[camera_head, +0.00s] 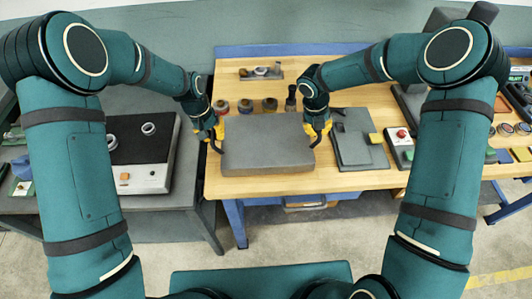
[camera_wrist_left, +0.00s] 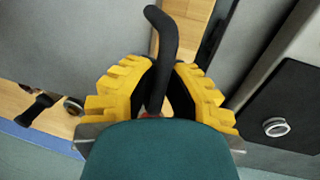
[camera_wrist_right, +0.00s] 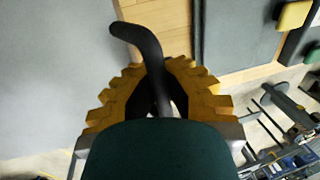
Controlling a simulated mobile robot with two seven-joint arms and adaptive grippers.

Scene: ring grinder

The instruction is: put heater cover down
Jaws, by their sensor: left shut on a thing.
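The heater cover (camera_head: 265,145) is a wide grey box in the middle of the head view, level, over the front of the wooden table; I cannot tell whether it touches the tabletop. It also fills much of the left wrist view (camera_wrist_left: 75,35) and the right wrist view (camera_wrist_right: 50,70). My left gripper (camera_head: 214,136) is at its left side, shut on a curved black handle (camera_wrist_left: 160,30). My right gripper (camera_head: 318,128) is at its right side, its yellow fingers closed around another black handle (camera_wrist_right: 140,42).
The heater (camera_head: 145,178) stands uncovered on the left table, with a ring (camera_head: 148,128) on its black plate. Several small parts stand behind the cover. A grey case (camera_head: 356,150) and a red-button box (camera_head: 400,145) lie to the right.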

